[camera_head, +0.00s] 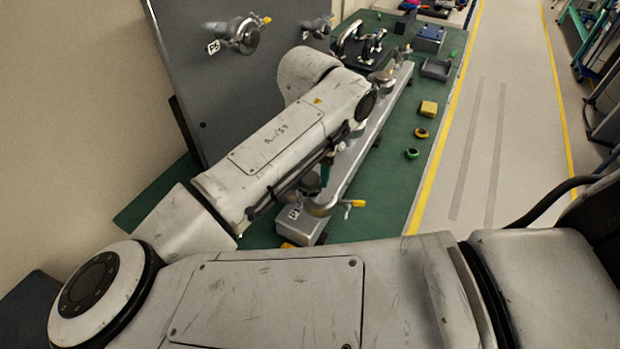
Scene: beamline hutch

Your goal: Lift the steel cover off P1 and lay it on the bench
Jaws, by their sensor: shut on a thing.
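The port labelled P1 (293,212) is at the near end of the long grey metal rail (312,228) on the green bench. A metal clamp ring (322,207) with a yellow-tipped screw sticking out to the right is at this port. My gripper (326,172) is largely hidden behind my forearm; a dark and teal part of it shows just above P1. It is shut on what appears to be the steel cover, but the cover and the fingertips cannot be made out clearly. Whether the cover touches the port cannot be told.
The green bench (385,180) has free room right of the rail. A grey panel with P5 (213,47) stands left.

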